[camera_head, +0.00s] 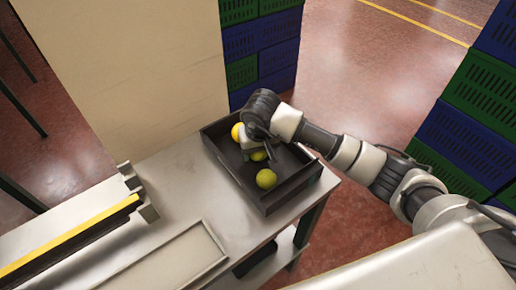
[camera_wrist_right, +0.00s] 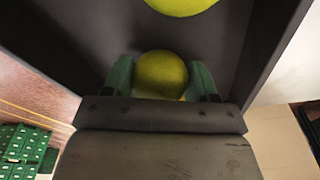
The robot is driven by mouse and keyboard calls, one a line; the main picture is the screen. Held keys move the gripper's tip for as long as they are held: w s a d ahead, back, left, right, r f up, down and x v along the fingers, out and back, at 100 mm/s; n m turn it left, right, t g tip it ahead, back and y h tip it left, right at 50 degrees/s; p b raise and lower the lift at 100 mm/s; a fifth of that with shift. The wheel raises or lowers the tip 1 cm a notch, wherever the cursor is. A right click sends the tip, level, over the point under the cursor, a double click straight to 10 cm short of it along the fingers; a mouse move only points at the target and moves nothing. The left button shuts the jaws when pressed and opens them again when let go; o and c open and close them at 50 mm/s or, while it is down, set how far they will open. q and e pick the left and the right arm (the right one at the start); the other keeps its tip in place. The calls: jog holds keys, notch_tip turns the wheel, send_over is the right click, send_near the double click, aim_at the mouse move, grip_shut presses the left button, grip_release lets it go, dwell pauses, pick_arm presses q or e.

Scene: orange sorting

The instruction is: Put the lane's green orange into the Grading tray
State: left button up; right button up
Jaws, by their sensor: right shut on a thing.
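The dark grey tray (camera_head: 283,192) stands at the right end of the pale table. My right gripper (camera_head: 258,150) reaches down inside it. In the right wrist view my gripper (camera_wrist_right: 161,78) has its two green fingers on either side of a yellow-green orange (camera_wrist_right: 160,68) and is shut on it. In the head view this fruit (camera_head: 259,156) is partly hidden by the gripper. Another yellow-green orange (camera_head: 266,179) lies in the tray's near part; its edge shows in the wrist view (camera_wrist_right: 180,4). A more orange-yellow fruit (camera_head: 236,131) is at the tray's far left. My left gripper is out of view.
A rail with a yellow strip (camera_head: 70,238) and an empty shallow pale tray (camera_head: 175,262) lie on the table at left. A beige panel (camera_head: 125,65) rises behind. Stacked blue and green crates (camera_head: 262,45) stand behind the tray, and more (camera_head: 470,120) at right.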

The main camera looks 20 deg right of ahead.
aim_at(260, 153)
jog(key=o, duration=1)
jog(key=shift+f, duration=0.1)
jog(key=shift+c, duration=0.2)
jog(key=shift+r, duration=0.5)
notch_tip(260, 153, up, 11)
jog(key=s+b, duration=0.1)
jog(key=b, duration=0.1)
jog(key=shift+s, duration=0.4)
